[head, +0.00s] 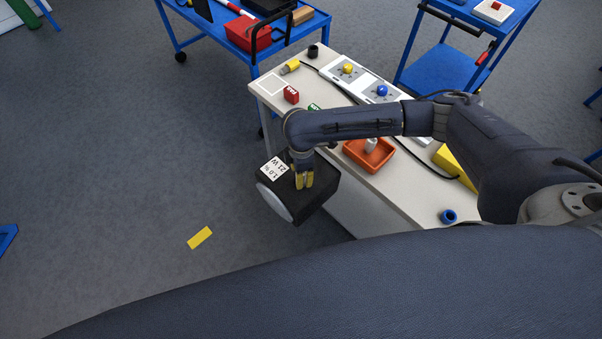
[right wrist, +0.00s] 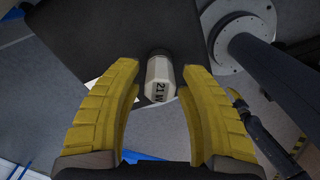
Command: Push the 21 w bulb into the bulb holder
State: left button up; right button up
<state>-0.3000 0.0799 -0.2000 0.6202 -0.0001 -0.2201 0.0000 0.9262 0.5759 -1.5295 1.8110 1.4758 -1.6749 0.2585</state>
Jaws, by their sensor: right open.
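The 21 W bulb (right wrist: 160,82) is a pale faceted piece with "21 W" on its near end. It lies between the two yellow fingers of my right gripper (right wrist: 157,105), which are open with a gap on each side. Behind the bulb is a dark cylindrical part, apparently the bulb holder (right wrist: 157,53), against a black surface. How deep the bulb sits is unclear. In the head view my right gripper (head: 303,180) is at a black box (head: 322,190) with a white "1.0 % 21 W" label (head: 275,167). The bulb is hidden there. My left gripper is out of view.
A blue cart (head: 295,32) stands behind.

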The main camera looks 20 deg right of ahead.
jog(key=shift+r, duration=0.15)
notch_tip(320, 180, up, 12)
dwell(0.6)
